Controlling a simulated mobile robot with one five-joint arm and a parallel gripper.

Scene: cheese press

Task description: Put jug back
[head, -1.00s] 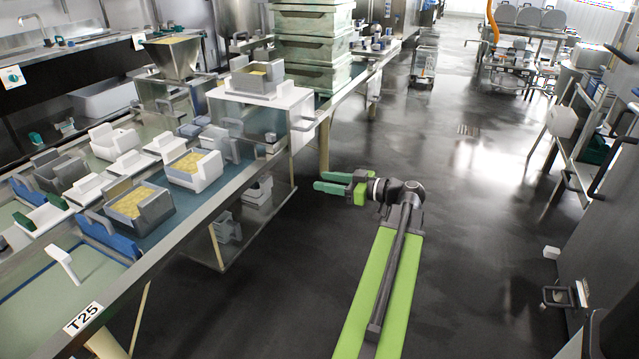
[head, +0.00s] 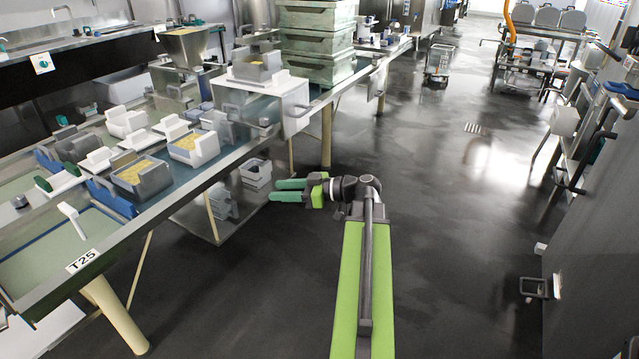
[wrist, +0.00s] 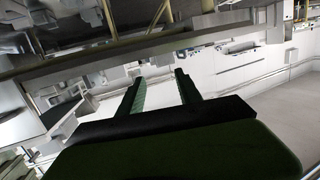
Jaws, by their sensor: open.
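My gripper (head: 272,190) is open and empty, its two green fingers pointing left beside the long work table's edge. The wrist view also shows its spread fingers (wrist: 160,76) with nothing between them. I cannot pick out a jug for certain. A white, jug-like vessel (head: 565,120) hangs or stands at the rack on the right, far from my gripper. A pale container (head: 255,173) is below the table, just beyond my gripper in the picture.
Stacked green crates (head: 316,48) stand farther back. A trolley (head: 440,62) is in the distance. The dark floor (head: 450,220) to the right of my arm is clear.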

